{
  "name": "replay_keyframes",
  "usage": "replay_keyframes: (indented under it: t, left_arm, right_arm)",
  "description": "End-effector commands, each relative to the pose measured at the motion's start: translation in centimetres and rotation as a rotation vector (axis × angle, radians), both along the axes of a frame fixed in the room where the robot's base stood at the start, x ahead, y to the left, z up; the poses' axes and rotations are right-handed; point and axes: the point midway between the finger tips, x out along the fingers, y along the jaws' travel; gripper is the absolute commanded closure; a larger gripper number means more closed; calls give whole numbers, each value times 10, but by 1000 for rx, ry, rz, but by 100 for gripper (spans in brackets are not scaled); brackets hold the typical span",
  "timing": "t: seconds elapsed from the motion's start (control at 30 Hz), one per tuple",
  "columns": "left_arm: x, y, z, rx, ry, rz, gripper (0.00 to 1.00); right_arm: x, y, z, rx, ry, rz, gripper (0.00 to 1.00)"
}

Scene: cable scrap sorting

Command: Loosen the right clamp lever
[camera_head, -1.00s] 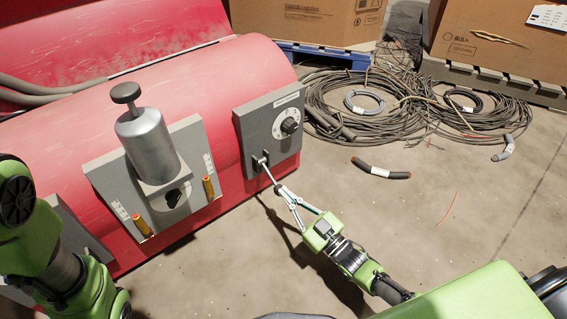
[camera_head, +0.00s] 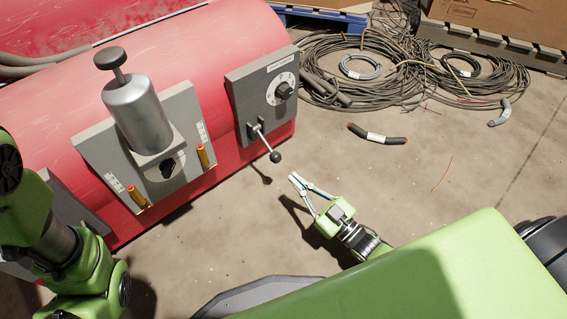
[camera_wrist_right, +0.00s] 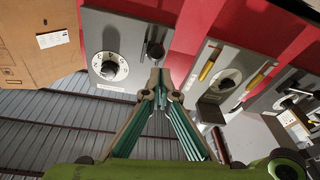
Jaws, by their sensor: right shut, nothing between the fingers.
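Two orange clamp levers stand on the grey middle panel (camera_head: 92,150) of the red machine. The right one (camera_head: 203,155) points up near the panel's right edge; it also shows in the right wrist view (camera_wrist_right: 206,71). The left one (camera_head: 137,196) is at the lower left. A metal lever with a black ball (camera_head: 275,157) sticks out of the right grey panel (camera_head: 240,95). My right gripper (camera_head: 297,178) is shut and empty, apart from this lever, below and right of its ball. In the wrist view its fingertips (camera_wrist_right: 158,73) meet just below the dark knob. My left gripper is out of view.
A dial (camera_head: 283,91) sits above the ball lever. A silver cylinder with a dark knob (camera_head: 137,110) rises from the middle panel.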

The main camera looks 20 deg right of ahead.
Motion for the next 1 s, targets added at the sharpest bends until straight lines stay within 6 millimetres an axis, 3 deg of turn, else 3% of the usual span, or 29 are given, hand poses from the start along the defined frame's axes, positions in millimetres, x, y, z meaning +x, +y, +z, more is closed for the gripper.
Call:
replay_keyframes:
  t: [0.1, 0.33, 1.0]
  left_arm:
    - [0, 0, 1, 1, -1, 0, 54]
    - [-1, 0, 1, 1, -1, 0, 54]
    - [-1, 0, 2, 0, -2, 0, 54]
  right_arm:
    - [-23, -11, -1, 3, -10, 0, 100]
    - [-46, -22, 2, 8, -30, 0, 100]
    - [-49, -24, 3, 8, -34, 1, 100]
